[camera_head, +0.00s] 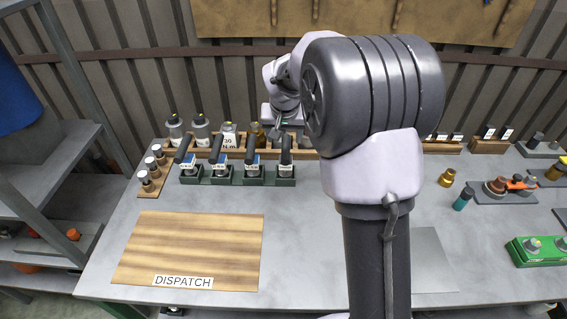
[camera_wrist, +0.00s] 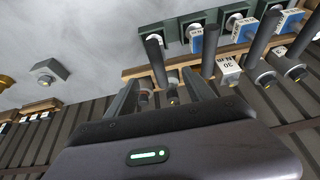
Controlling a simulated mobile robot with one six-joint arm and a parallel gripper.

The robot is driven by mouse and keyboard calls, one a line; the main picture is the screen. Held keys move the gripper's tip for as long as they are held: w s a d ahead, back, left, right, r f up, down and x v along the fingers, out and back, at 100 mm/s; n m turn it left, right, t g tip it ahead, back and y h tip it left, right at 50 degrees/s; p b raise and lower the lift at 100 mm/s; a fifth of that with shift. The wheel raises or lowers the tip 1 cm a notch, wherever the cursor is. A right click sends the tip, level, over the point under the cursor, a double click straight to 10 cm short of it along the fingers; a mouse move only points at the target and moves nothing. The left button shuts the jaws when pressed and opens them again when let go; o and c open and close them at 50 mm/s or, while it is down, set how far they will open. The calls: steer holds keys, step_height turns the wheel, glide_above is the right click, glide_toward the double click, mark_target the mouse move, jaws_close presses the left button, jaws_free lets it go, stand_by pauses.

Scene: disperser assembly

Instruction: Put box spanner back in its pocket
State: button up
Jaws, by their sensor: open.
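My gripper (camera_wrist: 162,80) is open, with its two fingers apart over the wooden rack (camera_wrist: 126,74) at the back of the bench. Small dark-ended pieces (camera_wrist: 172,86) in the rack and a black handle (camera_wrist: 154,55) show between the fingers; I see no contact. In the head view my gripper (camera_head: 279,128) is small and partly hidden behind my arm, just above the rack's right part. I cannot tell which piece is the box spanner, nor which pocket is its own. An amber piece (camera_head: 257,132) stands in the rack just left of my gripper.
A green holder (camera_head: 237,177) with several black-handled tools stands in front of the rack. A bottle-like piece labelled 30 N.M (camera_head: 228,139) stands nearby. A wooden DISPATCH board (camera_head: 190,245) lies empty at front left. Loose pieces (camera_head: 446,178) lie right of my arm.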

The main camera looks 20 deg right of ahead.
steer(key=s+a+r+y, duration=0.1)
steer(key=s+a+r, duration=0.5)
steer(key=s+r, duration=0.45)
steer(key=s+a+y, duration=0.1)
steer(key=s+a, duration=0.2)
steer(key=s, duration=0.5)
steer(key=s+a+t+y, duration=0.1)
steer(key=s+a, duration=0.2)
steer(key=s, duration=0.5)
steer(key=s+a+f, duration=0.1)
steer(key=s+a, duration=0.1)
steer(key=s, duration=0.6)
steer(key=shift+a+y, duration=0.4)
step_height(320, 180, down, 3)
steer(key=b, duration=0.2)
steer(key=shift+r+b, duration=0.2)
steer(key=shift+b, duration=0.1)
